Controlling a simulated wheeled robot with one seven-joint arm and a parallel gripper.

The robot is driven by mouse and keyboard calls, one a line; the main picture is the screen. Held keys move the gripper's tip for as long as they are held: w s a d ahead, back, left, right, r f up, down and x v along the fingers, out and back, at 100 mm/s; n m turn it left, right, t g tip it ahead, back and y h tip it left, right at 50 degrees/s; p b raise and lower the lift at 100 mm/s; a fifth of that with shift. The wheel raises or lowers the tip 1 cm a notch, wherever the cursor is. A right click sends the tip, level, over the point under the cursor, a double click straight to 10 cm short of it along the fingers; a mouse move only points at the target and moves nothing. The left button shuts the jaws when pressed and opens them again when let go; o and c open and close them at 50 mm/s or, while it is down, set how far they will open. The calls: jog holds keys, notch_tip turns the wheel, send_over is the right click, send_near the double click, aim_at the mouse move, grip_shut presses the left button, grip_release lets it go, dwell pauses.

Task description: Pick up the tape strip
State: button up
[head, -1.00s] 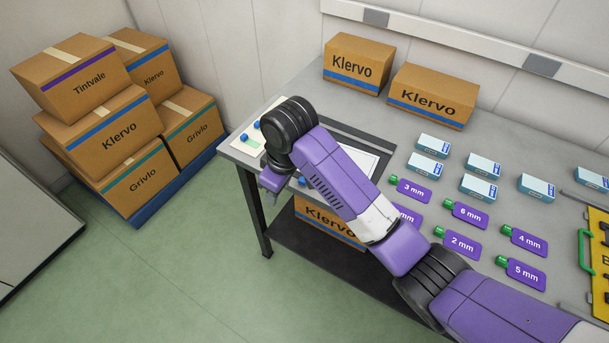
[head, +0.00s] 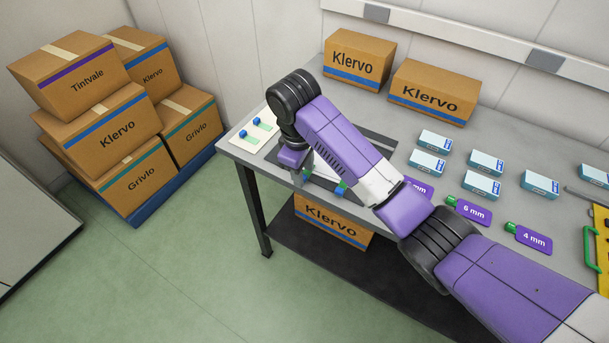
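No strip is plainly marked as the tape strip. Two small pale-green strips with blue ends (head: 246,137) lie on a white card at the table's left end. Small blue-and-green pieces (head: 340,187) show near the table's front edge, partly hidden by my arm, on or beside a white sheet with a dark border. My gripper (head: 308,172) points down over this sheet, just left of those pieces. The wrist and forearm hide most of it. I cannot tell whether its fingers are open, or whether it touches anything.
Several purple size tags (head: 470,210) with green ends and several blue-white boxes (head: 483,182) lie on the right of the grey table (head: 390,98). Two Klervo cartons (head: 434,92) stand at the back. Stacked cartons (head: 115,128) stand on the floor at left.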

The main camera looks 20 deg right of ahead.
jog(key=shift+f, duration=0.65)
grip_shut()
jog(key=shift+r, duration=0.1)
